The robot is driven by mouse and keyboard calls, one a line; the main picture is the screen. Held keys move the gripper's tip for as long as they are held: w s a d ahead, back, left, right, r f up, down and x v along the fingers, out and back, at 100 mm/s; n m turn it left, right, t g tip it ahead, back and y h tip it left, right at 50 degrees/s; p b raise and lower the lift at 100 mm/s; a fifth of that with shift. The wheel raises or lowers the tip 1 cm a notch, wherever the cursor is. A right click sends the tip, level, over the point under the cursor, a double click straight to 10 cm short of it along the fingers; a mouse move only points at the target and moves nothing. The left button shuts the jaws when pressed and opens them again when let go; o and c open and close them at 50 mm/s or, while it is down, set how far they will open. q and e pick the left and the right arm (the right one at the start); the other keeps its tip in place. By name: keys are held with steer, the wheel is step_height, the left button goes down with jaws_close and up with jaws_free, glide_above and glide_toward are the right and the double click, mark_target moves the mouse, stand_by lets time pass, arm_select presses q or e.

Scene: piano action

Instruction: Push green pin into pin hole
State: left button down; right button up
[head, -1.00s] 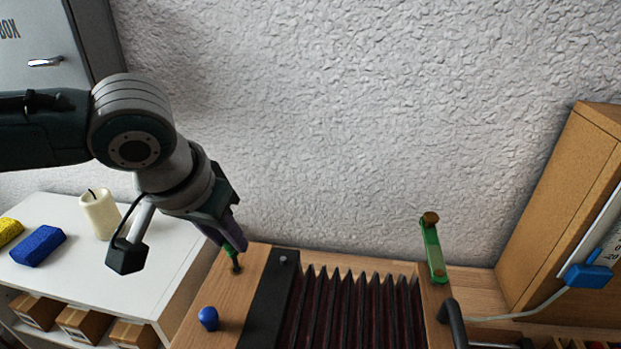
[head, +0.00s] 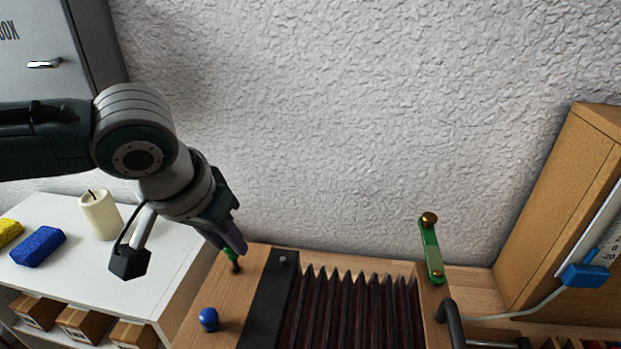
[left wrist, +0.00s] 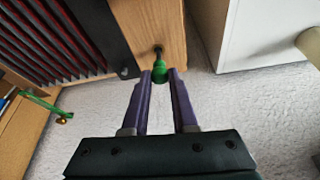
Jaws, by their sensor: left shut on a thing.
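The green pin (head: 231,256) stands at the pin hole (head: 236,269) in the wooden end block at the left of the bellows. Its dark shaft reaches the hole; I cannot tell how deep it sits. My left gripper (head: 233,245) is shut on the pin's green head from above. In the left wrist view the green pin (left wrist: 160,73) shows between the tips of the purple fingers (left wrist: 159,78), with its shaft meeting the wood at the hole (left wrist: 158,48). My right gripper is not in view.
A blue knob (head: 208,319) stands on the same wooden block (head: 253,262), in front of the pin. The pleated bellows (head: 350,310) lie to the right, with a green lever (head: 432,250) beyond. A white shelf (head: 150,270) with a candle (head: 99,214) stands at left.

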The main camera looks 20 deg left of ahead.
arm_select(q)
steer(key=shift+f, duration=0.6)
steer(key=shift+f, duration=0.2)
stand_by(0.4)
steer(key=shift+f, duration=0.4)
stand_by(0.6)
steer(key=shift+c, duration=1.9)
jaws_free()
step_height(320, 180, up, 8)
steer(key=p, duration=0.8)
steer(key=shift+f, duration=0.2)
